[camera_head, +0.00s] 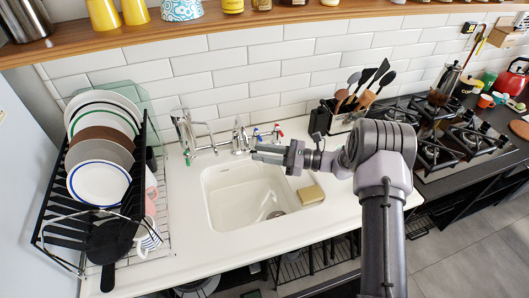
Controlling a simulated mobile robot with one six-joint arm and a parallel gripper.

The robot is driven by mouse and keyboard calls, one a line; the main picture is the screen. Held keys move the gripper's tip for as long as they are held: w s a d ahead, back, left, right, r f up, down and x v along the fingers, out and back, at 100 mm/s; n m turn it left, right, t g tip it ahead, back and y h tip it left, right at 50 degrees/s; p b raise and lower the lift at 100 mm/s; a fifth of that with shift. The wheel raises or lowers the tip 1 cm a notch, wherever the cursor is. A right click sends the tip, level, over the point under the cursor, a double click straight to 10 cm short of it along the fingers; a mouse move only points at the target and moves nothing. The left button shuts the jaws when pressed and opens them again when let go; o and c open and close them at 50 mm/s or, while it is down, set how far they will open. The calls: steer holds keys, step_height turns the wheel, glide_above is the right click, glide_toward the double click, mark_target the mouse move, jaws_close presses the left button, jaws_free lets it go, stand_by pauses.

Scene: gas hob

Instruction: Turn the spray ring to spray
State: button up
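A chrome tap assembly stands behind the white sink. At its left, a tall metal tap (183,130) has a small green part at its lower end (187,159). A spray ring cannot be made out clearly at this size. My gripper (258,152) reaches in from the right and points left, over the back edge of the sink. It is to the right of the tall tap and apart from it. It appears in front of the middle chrome fitting (240,135) and partly covers its base. The finger gap is too small to judge, and no held thing shows.
The sink basin (235,205) is empty. A yellow sponge (311,194) lies to its right. Red and blue tap handles (270,132) stand behind my gripper. A dish rack (150,262) with plates is at left, a utensil holder (345,118) and gas hob (440,145) at right.

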steer(key=p+v, duration=0.2)
steer(key=v, duration=1.5)
steer(key=shift+d, duration=0.2)
steer(key=shift+s, duration=0.1)
